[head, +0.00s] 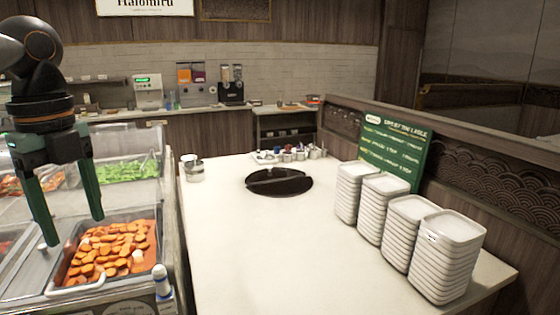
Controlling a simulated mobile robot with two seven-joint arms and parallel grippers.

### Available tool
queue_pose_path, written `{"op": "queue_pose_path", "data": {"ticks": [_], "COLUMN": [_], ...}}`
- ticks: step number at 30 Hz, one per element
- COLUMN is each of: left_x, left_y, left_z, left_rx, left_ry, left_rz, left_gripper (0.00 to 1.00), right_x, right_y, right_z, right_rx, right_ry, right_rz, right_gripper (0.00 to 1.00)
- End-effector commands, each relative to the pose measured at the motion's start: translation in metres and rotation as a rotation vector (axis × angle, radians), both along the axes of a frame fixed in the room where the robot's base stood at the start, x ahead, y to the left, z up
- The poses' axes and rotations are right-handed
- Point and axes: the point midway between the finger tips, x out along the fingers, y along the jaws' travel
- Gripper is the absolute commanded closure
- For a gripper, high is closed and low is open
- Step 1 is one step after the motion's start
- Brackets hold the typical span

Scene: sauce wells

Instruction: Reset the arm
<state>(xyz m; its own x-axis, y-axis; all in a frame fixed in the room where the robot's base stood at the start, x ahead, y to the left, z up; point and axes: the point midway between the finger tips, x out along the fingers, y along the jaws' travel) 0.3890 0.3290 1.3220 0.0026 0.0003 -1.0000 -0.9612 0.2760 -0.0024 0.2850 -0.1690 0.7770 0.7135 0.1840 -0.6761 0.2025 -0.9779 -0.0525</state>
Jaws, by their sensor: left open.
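My left gripper (72,228) hangs at the left of the head view with its two green fingers pointing down. The fingers are apart and nothing is between them. It is in front of the food counter, and its fingertips overlap the left part of a tray of orange slices (118,243) in the picture. I cannot tell its exact height above that tray. My right gripper is not in the head view.
A pale table (270,235) fills the middle, with a round black lid (278,182), a metal cup (194,171) and small sauce containers (287,155) on it. Stacks of white plates (446,262) stand at the right by a green sign (395,150). The table's front middle is clear.

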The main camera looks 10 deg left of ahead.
Motion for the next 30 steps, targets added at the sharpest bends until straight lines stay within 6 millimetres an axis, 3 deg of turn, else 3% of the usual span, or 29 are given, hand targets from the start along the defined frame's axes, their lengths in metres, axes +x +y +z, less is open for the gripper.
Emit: {"op": "queue_pose_path", "data": {"ticks": [8, 16, 24, 30], "left_x": [0.035, 0.075, 0.103, 0.101], "left_y": [-0.012, -0.030, -0.014, 0.012], "left_z": [-0.062, -0.113, -0.158, -0.208], "left_rx": [-0.379, -0.798, -1.026, -1.008], "left_ry": [-0.183, -0.532, -0.928, -1.107], "left_rz": [-0.086, -0.024, 0.309, 0.666], "left_gripper": [0.31, 0.31, 0.31, 0.31], "right_x": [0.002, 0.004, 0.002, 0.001], "right_y": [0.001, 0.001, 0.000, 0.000], "right_z": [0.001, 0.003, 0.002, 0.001], "right_rx": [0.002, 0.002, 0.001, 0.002], "right_ry": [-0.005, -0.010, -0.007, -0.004], "right_rz": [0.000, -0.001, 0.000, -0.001], "right_gripper": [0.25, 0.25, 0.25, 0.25]}}
